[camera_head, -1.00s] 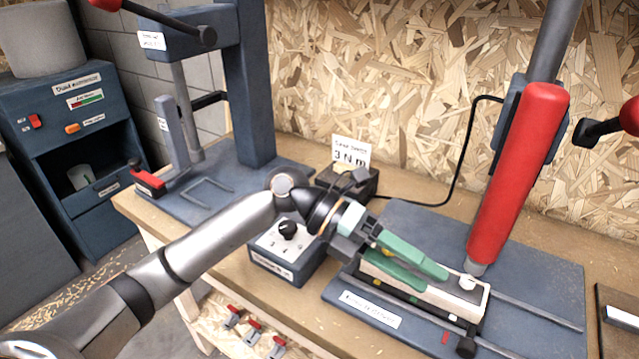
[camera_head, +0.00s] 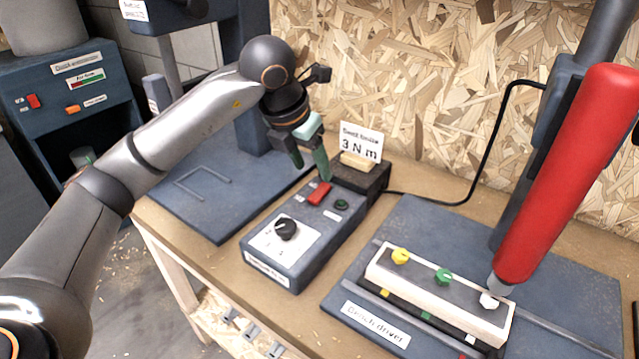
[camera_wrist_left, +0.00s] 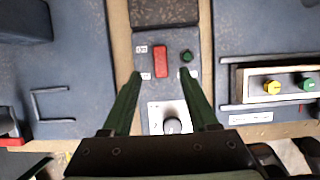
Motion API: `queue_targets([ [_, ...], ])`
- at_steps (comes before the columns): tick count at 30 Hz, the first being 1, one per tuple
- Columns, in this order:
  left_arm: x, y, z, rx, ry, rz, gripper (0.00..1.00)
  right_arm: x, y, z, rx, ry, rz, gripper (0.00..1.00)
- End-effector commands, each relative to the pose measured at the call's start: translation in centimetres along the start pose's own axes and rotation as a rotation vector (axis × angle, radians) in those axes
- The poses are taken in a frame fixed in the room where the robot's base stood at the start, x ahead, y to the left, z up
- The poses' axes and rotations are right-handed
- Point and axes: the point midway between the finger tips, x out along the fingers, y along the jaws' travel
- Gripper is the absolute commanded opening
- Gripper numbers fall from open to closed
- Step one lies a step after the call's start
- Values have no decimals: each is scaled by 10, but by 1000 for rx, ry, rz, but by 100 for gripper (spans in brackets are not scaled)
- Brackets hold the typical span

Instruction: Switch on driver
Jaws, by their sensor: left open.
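The driver's control box (camera_head: 318,240) is blue-grey, with a red rocker switch (camera_head: 319,194), a dark green round button (camera_head: 341,204) and a black knob (camera_head: 286,229) on a white dial plate. My left gripper (camera_head: 310,163) is open, with its green fingers pointing down just above the red switch. In the left wrist view the red switch (camera_wrist_left: 161,61) lies just beyond and between the fingertips, with nothing held. The red bench driver (camera_head: 560,175) hangs at the right, its tip by the fixture's white screw. My right gripper is out of view.
A fixture (camera_head: 440,300) with yellow, green and white screws sits on the blue driver base (camera_head: 600,290). A "3 N m" card (camera_head: 360,142) stands behind the box. A press (camera_head: 262,140) stands at the left. A black cable runs along the back.

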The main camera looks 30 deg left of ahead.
Motion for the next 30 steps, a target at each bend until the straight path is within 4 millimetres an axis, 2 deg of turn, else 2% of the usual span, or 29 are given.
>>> queue_targets([
  [3,26,-1,-1,0,5,-2,60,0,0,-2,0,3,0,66],
  [9,57,-1,-1,0,3,-2,60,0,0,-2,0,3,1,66],
  [15,69,-1,0,1,0,-2,60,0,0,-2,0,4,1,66],
  [23,70,-1,0,2,0,-2,60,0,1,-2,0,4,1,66],
  [30,70,-1,0,1,-1,-2,34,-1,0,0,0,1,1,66],
])
